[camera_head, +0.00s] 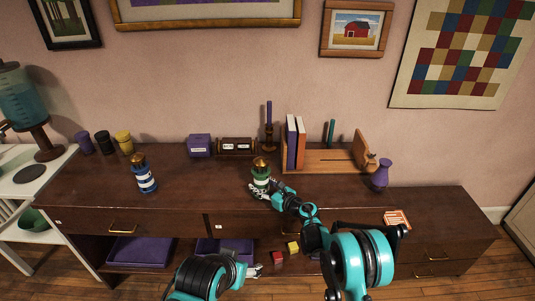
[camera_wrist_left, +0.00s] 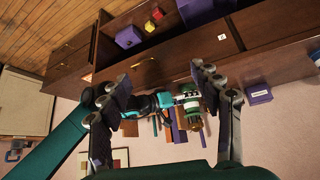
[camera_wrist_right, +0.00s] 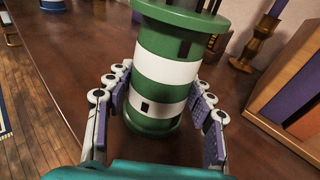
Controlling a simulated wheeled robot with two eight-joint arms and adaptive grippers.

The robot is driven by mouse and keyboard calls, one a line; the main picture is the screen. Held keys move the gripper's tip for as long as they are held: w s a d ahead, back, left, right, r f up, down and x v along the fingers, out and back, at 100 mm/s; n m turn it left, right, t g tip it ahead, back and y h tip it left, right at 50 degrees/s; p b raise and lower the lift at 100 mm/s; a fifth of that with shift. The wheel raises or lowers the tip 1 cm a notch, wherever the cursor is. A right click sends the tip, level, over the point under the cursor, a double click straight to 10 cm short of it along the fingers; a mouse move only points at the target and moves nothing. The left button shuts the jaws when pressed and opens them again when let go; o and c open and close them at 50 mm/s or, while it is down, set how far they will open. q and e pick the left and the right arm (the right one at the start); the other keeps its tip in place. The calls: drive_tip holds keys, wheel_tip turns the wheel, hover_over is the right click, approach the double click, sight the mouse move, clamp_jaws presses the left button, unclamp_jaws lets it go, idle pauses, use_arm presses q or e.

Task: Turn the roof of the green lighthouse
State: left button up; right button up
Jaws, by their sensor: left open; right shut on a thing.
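The green lighthouse (camera_head: 261,180) has green and white bands and a gold roof (camera_head: 260,162). It stands upright on the dark wooden cabinet top. My right gripper (camera_head: 258,189) is shut on its banded body; the right wrist view shows fingers on both sides of the lighthouse (camera_wrist_right: 165,68), with the roof out of frame. The left wrist view shows the lighthouse (camera_wrist_left: 191,108) upside down beyond my left fingers. My left gripper (camera_wrist_left: 162,80) is open and empty. In the head view it is low, in front of the cabinet, partly hidden by its own arm.
A blue-striped lighthouse (camera_head: 146,179) stands to the left. A purple box (camera_head: 199,146), a candlestick (camera_head: 269,138), a book rack (camera_head: 325,166) and a purple vase (camera_head: 381,175) stand around and behind. Below are open compartments with a purple tray (camera_head: 140,252) and small blocks (camera_head: 292,247).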

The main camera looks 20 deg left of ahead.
sight(255, 165)
use_arm(q)
drive_tip(key=shift+o, duration=0.8)
drive_tip(key=w+r+n+t+h, duration=0.2)
drive_tip(key=w+n+h, duration=0.4)
drive_tip(key=w+n, duration=1.1)
drive_tip(key=w+a+n+t+h, duration=0.3)
drive_tip(key=w+a+n+t, duration=0.3)
drive_tip(key=w+a+n, duration=0.65)
drive_tip(key=x, duration=1.1)
drive_tip(key=shift+d+f, duration=0.1)
drive_tip(key=shift+d, duration=0.2)
